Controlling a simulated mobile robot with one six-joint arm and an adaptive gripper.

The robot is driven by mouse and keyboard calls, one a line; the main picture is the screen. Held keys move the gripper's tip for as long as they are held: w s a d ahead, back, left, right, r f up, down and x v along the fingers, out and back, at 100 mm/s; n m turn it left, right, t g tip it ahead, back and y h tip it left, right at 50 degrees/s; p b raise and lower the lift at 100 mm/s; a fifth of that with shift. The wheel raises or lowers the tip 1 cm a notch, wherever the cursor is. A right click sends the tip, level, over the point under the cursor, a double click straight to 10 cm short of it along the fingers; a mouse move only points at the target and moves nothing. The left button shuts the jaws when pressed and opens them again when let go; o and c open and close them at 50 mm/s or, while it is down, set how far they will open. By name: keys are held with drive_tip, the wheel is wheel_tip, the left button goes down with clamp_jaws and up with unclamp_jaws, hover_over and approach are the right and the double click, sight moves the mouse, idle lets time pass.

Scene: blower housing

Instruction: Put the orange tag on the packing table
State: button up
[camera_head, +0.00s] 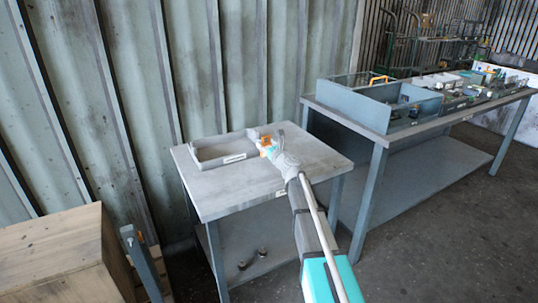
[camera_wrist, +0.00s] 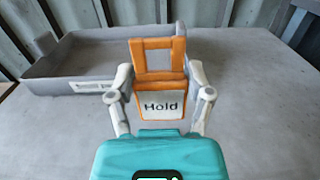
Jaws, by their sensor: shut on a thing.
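The orange tag (camera_wrist: 160,80) has an open square loop at the top and a white face reading "Hold". It stands upright between the two fingers of my gripper (camera_wrist: 161,92), which is shut on it. In the head view the tag (camera_head: 265,146) is a small orange patch at the end of my gripper (camera_head: 270,151), over the small grey table. The small grey table (camera_head: 230,196) has a label on its front edge; whether it is the packing table, I cannot read. Whether the tag's lower edge touches the tabletop is hidden by my gripper.
A shallow grey tray (camera_head: 205,163) with a white label lies on the small table's back left; it also shows in the wrist view (camera_wrist: 60,80). A long workbench (camera_head: 375,131) with bins and parts stands to the right. A wooden crate (camera_head: 60,255) is at the lower left.

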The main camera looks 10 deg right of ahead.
drive_tip(key=shift+w+d+f+b, duration=0.15)
drive_tip(key=shift+w+f+b, duration=0.3)
drive_tip(key=shift+f+b, duration=1.55)
drive_tip(key=shift+b, duration=0.05)
drive_tip(key=shift+f, duration=0.15)
drive_tip(key=o, duration=1.1)
drive_tip(key=shift+r, duration=0.25)
drive_tip(key=v, duration=1.2)
drive_tip(key=shift+s+f, duration=0.1)
